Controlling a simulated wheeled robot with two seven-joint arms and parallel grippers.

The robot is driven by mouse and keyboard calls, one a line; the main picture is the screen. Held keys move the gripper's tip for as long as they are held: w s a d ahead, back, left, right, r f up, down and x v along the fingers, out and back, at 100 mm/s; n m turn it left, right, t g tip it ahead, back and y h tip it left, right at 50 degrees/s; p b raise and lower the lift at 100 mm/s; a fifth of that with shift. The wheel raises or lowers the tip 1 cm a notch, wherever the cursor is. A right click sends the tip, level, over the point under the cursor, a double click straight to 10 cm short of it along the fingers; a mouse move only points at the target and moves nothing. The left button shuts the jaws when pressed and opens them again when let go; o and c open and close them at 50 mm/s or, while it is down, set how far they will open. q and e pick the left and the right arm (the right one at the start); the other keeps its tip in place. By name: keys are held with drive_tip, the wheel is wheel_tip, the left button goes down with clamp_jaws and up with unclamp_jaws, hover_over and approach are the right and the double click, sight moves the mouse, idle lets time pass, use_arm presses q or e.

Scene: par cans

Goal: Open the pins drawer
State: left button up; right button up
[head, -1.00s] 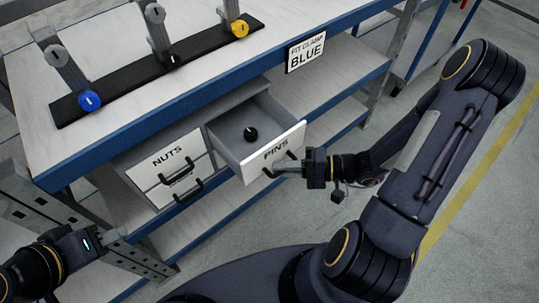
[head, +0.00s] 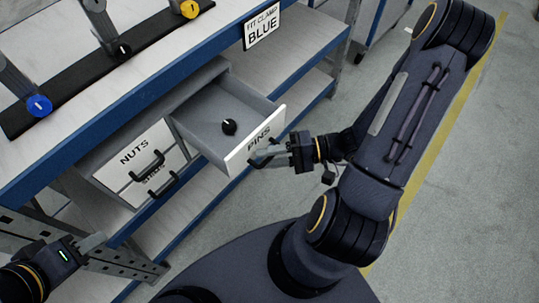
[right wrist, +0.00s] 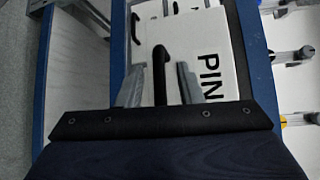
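The pins drawer (head: 246,150) stands pulled out of its cabinet, with a white front lettered PINS. A black round-headed pin (head: 229,127) lies inside it. My right gripper (head: 268,158) is at the drawer's black handle. In the right wrist view, the handle (right wrist: 160,75) stands between my right gripper's two grey fingers (right wrist: 168,85), with a visible gap to the right finger. The fingers look apart around it. My left gripper (head: 90,241) is at the lower left, away from the drawers; its finger gap cannot be made out.
The closed nuts drawer (head: 135,165) is left of the pins drawer, with another black handle below it. A blue-edged bench (head: 130,90) above holds a black bar with colored knobs. A sign reads FIT CLAMP BLUE (head: 262,27). Floor to the right is open.

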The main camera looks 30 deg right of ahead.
drive_tip(key=p+v, duration=0.1)
drive_tip(key=v, duration=0.6)
drive_tip(key=shift+s+d, duration=0.2)
drive_tip(key=shift+d, duration=0.15)
idle(0.4)
drive_tip(key=s+a+r+n+g+h, duration=0.3)
drive_tip(key=a+r+n+g+h, duration=0.2)
drive_tip(key=r+h, duration=0.35)
wheel_tip(320, 180, up, 24)
drive_tip(key=t+h+p, duration=0.2)
drive_tip(key=t+p, duration=0.2)
drive_tip(key=p, duration=1.5)
drive_tip(key=shift+f+h, duration=0.2)
drive_tip(key=shift+h, duration=0.05)
